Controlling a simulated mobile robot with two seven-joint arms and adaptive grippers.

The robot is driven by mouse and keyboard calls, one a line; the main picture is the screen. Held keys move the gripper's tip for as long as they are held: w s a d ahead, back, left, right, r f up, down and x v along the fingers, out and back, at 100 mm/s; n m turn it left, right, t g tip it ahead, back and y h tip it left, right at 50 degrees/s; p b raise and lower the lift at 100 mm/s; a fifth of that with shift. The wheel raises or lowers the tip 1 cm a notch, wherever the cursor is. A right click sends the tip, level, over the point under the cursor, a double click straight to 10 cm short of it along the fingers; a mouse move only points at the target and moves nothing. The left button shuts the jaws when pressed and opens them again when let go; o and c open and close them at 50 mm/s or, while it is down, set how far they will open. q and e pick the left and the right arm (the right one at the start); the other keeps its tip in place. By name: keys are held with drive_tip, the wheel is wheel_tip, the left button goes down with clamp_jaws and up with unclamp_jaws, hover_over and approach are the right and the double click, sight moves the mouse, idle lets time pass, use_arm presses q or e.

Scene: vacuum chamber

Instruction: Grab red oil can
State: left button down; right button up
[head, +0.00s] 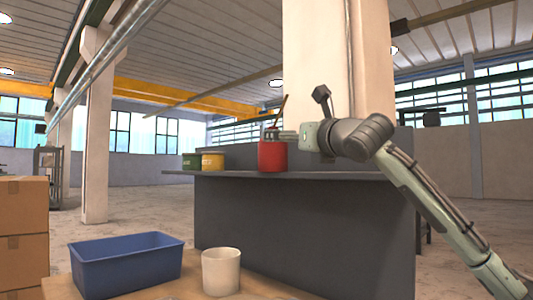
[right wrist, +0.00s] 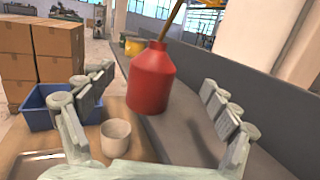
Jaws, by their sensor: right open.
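The red oil can (head: 272,157) stands on the dark shelf of the grey counter in the head view, with a thin spout rising from its top. In the right wrist view the red oil can (right wrist: 152,80) is upright ahead, between the two spread fingers. My right gripper (head: 283,136) reaches in from the right at the can's upper part. It also shows in the right wrist view (right wrist: 158,105), open with nothing clamped. I cannot tell whether a finger touches the can. My left gripper is in neither view.
A yellow can (head: 212,162) and a green can (head: 191,161) stand left of the red can on the shelf (head: 330,176). Below are a blue bin (head: 125,265) and a white pot (head: 221,271). Cardboard boxes (head: 22,235) are stacked at the left. A pillar rises behind the counter.

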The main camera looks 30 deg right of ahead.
sight(274, 151)
drive_tip(key=shift+w+a+f+g, duration=0.1)
drive_tip(key=shift+a+f+g, duration=0.15)
drive_tip(key=shift+f, duration=0.3)
drive_tip(key=shift+w+a+f+g, duration=0.1)
drive_tip(key=shift+f+g, duration=0.15)
drive_tip(key=shift+f, duration=0.25)
drive_tip(key=shift+w+f+y, duration=0.25)
drive_tip(key=shift+f+y, duration=0.05)
drive_tip(key=shift+y, duration=0.1)
drive_tip(key=w+p, duration=0.1)
drive_tip(key=w, duration=0.6)
drive_tip(key=shift+w+d, duration=0.1)
drive_tip(key=shift+d, duration=0.1)
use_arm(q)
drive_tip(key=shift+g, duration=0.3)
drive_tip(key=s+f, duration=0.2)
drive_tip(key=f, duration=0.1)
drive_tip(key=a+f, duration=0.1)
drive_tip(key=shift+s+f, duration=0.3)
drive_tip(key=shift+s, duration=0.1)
use_arm(e)
drive_tip(key=shift+c, duration=0.2)
drive_tip(key=shift+r, duration=0.1)
drive_tip(key=c, duration=1.4)
